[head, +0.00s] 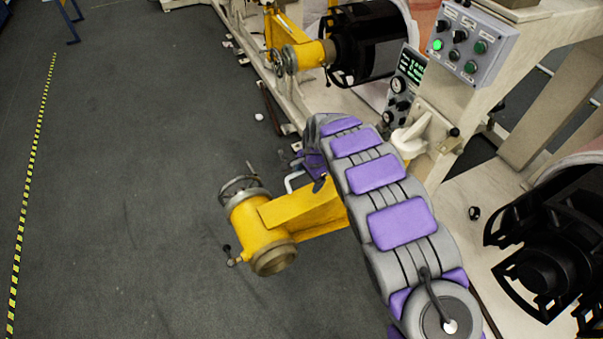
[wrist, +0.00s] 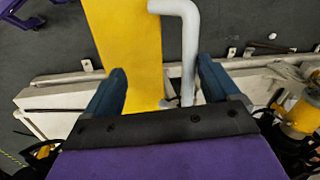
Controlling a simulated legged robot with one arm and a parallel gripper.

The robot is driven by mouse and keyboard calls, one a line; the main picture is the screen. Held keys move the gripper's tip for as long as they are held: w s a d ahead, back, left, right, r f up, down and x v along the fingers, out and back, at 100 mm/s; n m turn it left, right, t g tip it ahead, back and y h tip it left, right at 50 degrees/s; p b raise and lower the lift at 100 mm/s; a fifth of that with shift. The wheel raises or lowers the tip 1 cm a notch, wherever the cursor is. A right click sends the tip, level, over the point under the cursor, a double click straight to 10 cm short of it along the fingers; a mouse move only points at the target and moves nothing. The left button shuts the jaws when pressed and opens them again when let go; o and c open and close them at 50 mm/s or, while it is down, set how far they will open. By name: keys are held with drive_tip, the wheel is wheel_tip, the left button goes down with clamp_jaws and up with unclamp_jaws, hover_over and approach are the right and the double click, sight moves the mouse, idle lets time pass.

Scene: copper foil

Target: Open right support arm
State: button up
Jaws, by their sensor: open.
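The near yellow support arm (head: 305,213) extends out over the floor, with a round yellow hub (head: 262,228) and handwheel at its free end. It stands apart from the near black reel (head: 545,262). A pale bent handle (head: 291,182) is beside the arm. My gripper (head: 314,178) is near the handle, partly hidden by my own arm. In the wrist view my gripper (wrist: 161,70) is open, with dark blue fingers. The yellow arm (wrist: 125,45) and the handle (wrist: 188,50) show between the fingers; contact cannot be told.
A far yellow support arm (head: 300,57) is at another black reel (head: 368,45). A control box (head: 465,42) with a lit green button sits on the machine frame (head: 455,105). The grey floor (head: 120,170) at left is clear up to a striped line (head: 30,190).

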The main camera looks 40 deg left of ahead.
drive_tip(key=shift+w+d+r, duration=0.1)
drive_tip(key=shift+d, duration=0.65)
drive_tip(key=c, duration=0.4)
drive_tip(key=shift+w+d, duration=0.15)
drive_tip(key=shift+d, duration=0.4)
drive_tip(key=shift+a+r, duration=0.2)
drive_tip(key=shift+a, duration=0.05)
drive_tip(key=shift+a+r, duration=0.2)
drive_tip(key=shift+r, duration=0.4)
drive_tip(key=d+r, duration=0.1)
drive_tip(key=r, duration=0.4)
drive_tip(key=d+r+b, duration=0.1)
drive_tip(key=r, duration=0.4)
drive_tip(key=d+r, duration=0.1)
drive_tip(key=r, duration=0.4)
drive_tip(key=shift+s+d+r+b, duration=0.2)
drive_tip(key=shift+s+d+b, duration=0.15)
drive_tip(key=shift+s, duration=0.05)
drive_tip(key=shift+d, duration=0.1)
